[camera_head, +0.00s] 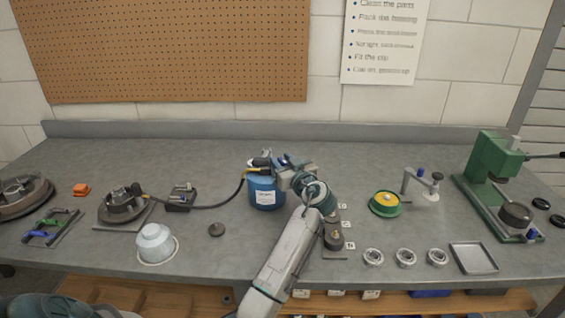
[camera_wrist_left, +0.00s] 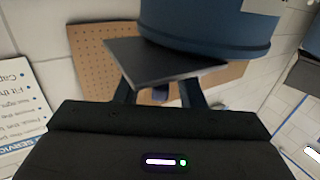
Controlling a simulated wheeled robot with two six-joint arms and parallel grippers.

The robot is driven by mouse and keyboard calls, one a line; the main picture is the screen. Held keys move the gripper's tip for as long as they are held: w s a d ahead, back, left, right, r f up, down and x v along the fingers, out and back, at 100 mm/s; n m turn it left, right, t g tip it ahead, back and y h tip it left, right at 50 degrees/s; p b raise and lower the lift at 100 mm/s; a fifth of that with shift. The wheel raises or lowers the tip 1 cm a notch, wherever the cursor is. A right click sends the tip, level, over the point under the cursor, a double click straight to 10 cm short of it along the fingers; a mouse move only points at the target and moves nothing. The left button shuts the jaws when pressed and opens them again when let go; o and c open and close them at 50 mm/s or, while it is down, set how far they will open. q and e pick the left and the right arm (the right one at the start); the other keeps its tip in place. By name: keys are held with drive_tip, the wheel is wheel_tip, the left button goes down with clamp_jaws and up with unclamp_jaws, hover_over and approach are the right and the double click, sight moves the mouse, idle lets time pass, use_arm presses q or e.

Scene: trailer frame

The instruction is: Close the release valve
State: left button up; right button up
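A blue canister (camera_head: 266,192) with a white label stands at the middle of the bench. A yellow fitting (camera_head: 253,170) at its top joins a black hose. Small fittings (camera_head: 263,160) sit on its top; I cannot tell clearly which is the release valve. My left gripper (camera_head: 284,163) is at the canister's top right and partly hides it. In the left wrist view the canister (camera_wrist_left: 205,25) is very close beyond a dark flat plate (camera_wrist_left: 160,62) at the fingers. Whether the gripper is open, or touches the valve, is unclear. My right gripper is out of view.
A black hose (camera_head: 205,206) runs left to a round metal part (camera_head: 122,203). A green-and-yellow disc (camera_head: 384,203) and a green press (camera_head: 492,180) are at right. Bare bench lies behind the canister.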

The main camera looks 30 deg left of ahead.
use_arm(q)
drive_tip(key=shift+d, duration=0.1)
drive_tip(key=shift+s+d+f, duration=0.1)
drive_tip(key=shift+s+d, duration=0.05)
drive_tip(key=shift+d, duration=0.05)
drive_tip(key=b+v, duration=0.3)
drive_tip(key=v, duration=0.7)
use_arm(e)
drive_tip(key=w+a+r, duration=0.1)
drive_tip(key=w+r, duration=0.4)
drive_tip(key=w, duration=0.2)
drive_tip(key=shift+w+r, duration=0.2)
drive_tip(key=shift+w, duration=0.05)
use_arm(q)
drive_tip(key=shift+d, duration=0.15)
